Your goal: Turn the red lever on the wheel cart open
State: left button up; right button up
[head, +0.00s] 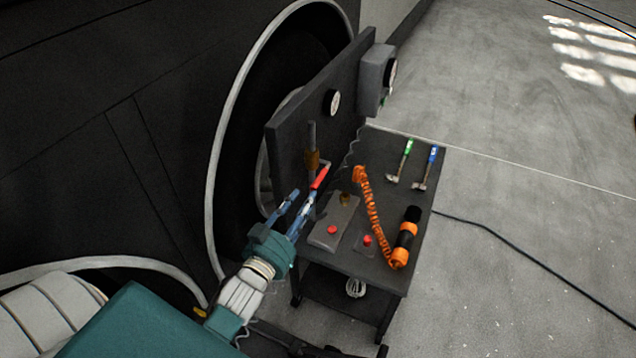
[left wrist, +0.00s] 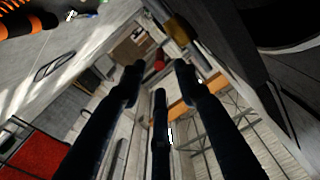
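The red lever (head: 320,178) sticks out from a brass valve (head: 312,160) on a vertical pipe, in front of the dark upright panel of the cart (head: 426,186). My left gripper (head: 298,203) is just below and left of the lever, its blue fingers spread with nothing between them. In the left wrist view the dark fingers (left wrist: 160,85) stand apart. The brass fitting (left wrist: 178,28) shows beyond them, with a small red patch (left wrist: 159,62) that may be the lever's end. I cannot tell whether a finger touches the lever. My right gripper is out of view.
A dark coach side with a wheel arch (head: 222,130) stands close behind. Open floor lies right, crossed by a cable (head: 530,258).

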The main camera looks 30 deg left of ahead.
aim_at(324, 172)
pick_arm(q)
jog(key=w, duration=0.8)
jog(key=shift+w+a, duration=0.2)
jog(key=shift+w, duration=0.2)
grip_shut()
